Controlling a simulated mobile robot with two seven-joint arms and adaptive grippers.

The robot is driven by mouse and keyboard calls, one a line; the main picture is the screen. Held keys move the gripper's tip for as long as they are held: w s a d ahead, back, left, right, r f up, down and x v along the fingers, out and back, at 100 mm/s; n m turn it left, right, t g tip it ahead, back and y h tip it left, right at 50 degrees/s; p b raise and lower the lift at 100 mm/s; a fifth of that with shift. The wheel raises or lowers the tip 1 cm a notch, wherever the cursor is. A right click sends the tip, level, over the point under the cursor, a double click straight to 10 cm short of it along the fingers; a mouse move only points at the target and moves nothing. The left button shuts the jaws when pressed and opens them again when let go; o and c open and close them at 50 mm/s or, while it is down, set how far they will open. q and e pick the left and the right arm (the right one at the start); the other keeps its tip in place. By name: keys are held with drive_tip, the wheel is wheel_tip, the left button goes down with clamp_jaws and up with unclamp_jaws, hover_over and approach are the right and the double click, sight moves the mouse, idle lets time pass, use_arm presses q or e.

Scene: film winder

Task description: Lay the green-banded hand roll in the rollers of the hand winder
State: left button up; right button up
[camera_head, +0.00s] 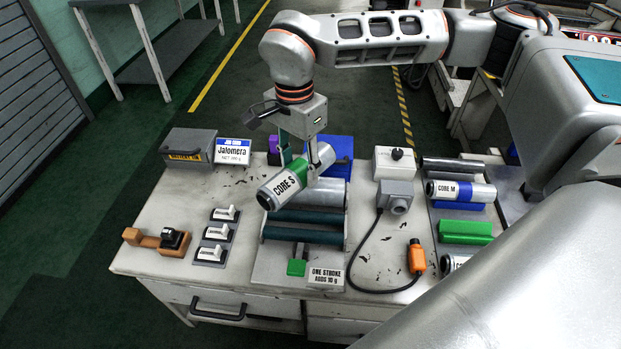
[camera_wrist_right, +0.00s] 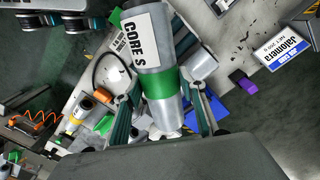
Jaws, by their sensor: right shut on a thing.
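My right gripper (camera_head: 303,163) is shut on the green-banded hand roll (camera_head: 283,187), a silver cylinder labelled "CORE S". The roll is tilted, its labelled end toward the lower left, and appears held above the hand winder (camera_head: 262,270). In the right wrist view the roll (camera_wrist_right: 150,50) lies between the two fingers (camera_wrist_right: 160,105), its green band near them. The winder's dark rollers (camera_head: 302,235) show below and right of the roll; the roll and gripper partly cover the winder's back. The winder has a green lever and a sign "ONE STROKE ADDS 10 g". My left gripper is not in view.
A switch box with a cable and orange pendant (camera_head: 416,256) stands right of the winder. Further right are a blue-banded "CORE M" roll (camera_head: 461,190) and a green cradle (camera_head: 466,232). Small labelled blocks (camera_head: 212,240) and a wooden-handled tool (camera_head: 158,239) lie left.

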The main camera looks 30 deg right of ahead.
drive_tip(key=f+m+p, duration=0.1)
drive_tip(key=m, duration=0.1)
drive_tip(key=m+p, duration=0.1)
drive_tip(key=m, duration=0.1)
drive_tip(key=f+m, duration=0.1)
drive_tip(key=m, duration=0.1)
drive_tip(key=shift+w+d+f+p, duration=0.25)
drive_tip(key=shift+d+f+p, duration=0.1)
drive_tip(key=shift+p, duration=0.05)
drive_tip(key=f+m+b, duration=0.1)
drive_tip(key=f, duration=0.3)
drive_tip(key=f+m+b, duration=0.2)
drive_tip(key=f, duration=0.2)
drive_tip(key=f+m+b, duration=0.1)
drive_tip(key=f+m, duration=0.1)
drive_tip(key=f, duration=0.3)
drive_tip(key=shift+s+d+f, duration=0.1)
drive_tip(key=shift+s+d, duration=0.05)
drive_tip(key=shift+d, duration=0.15)
drive_tip(key=shift+f+b, duration=0.3)
drive_tip(key=shift+f, duration=0.1)
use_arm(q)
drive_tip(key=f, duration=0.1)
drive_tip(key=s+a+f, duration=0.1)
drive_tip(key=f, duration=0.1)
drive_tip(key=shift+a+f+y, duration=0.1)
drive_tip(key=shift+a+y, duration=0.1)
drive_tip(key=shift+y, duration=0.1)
use_arm(e)
drive_tip(key=shift+f, duration=0.1)
